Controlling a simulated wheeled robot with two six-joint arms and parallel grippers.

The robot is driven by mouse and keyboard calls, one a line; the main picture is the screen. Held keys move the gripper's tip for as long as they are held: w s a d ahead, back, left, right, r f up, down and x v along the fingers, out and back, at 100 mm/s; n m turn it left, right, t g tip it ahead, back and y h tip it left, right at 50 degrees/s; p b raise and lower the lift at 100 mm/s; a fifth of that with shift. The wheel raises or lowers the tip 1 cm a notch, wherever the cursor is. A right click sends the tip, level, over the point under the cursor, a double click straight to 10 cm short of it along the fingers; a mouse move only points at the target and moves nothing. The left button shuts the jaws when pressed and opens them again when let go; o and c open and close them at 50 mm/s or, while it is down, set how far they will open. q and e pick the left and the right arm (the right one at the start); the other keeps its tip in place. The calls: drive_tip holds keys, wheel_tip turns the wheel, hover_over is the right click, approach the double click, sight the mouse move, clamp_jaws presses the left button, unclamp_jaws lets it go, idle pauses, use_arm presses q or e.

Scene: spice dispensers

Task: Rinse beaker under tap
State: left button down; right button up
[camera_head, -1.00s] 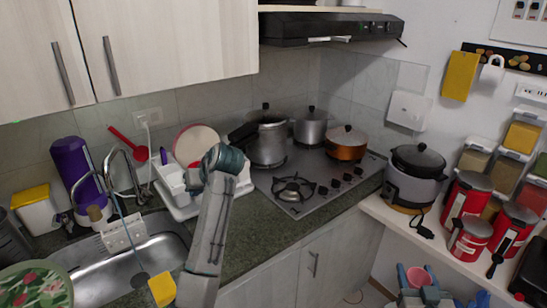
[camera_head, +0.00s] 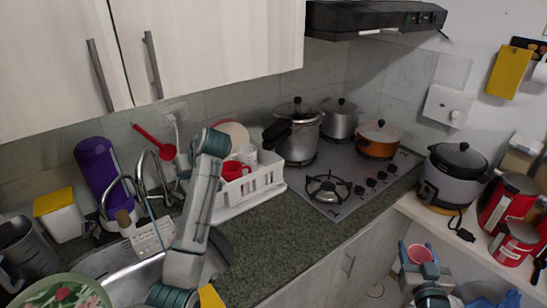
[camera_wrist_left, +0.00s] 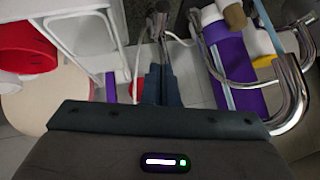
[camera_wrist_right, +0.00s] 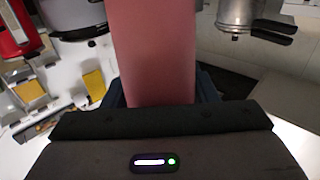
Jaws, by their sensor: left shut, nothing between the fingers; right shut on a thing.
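The pink beaker (camera_head: 420,253) is upright in my right gripper (camera_head: 421,271), low at the right of the head view. My right gripper is shut on it, and the beaker (camera_wrist_right: 155,50) fills the middle of the right wrist view. The chrome tap (camera_head: 144,170) stands behind the steel sink (camera_head: 128,283) at the left. A thin pale-blue streak (camera_head: 151,222), apparently water, runs down towards the basin. My left gripper (camera_wrist_left: 162,78) is shut and empty, close to the tap's chrome pipes (camera_wrist_left: 297,88).
A white dish rack (camera_head: 262,188) with a red cup (camera_head: 233,170) stands right of the sink. A purple bottle (camera_head: 97,170) stands behind the tap. A patterned plate (camera_head: 65,295) is at the lower left. The counter (camera_head: 270,240) before the stove is clear.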

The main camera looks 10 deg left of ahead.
sight(179, 194)
use_arm(q)
drive_tip(key=a+f+p, duration=0.1)
drive_tip(key=f, duration=0.1)
drive_tip(key=f+p, duration=0.1)
drive_tip(key=f, duration=0.1)
drive_tip(key=a+f+p, duration=0.1)
drive_tip(key=f, duration=0.1)
drive_tip(key=shift+a+f, duration=0.3)
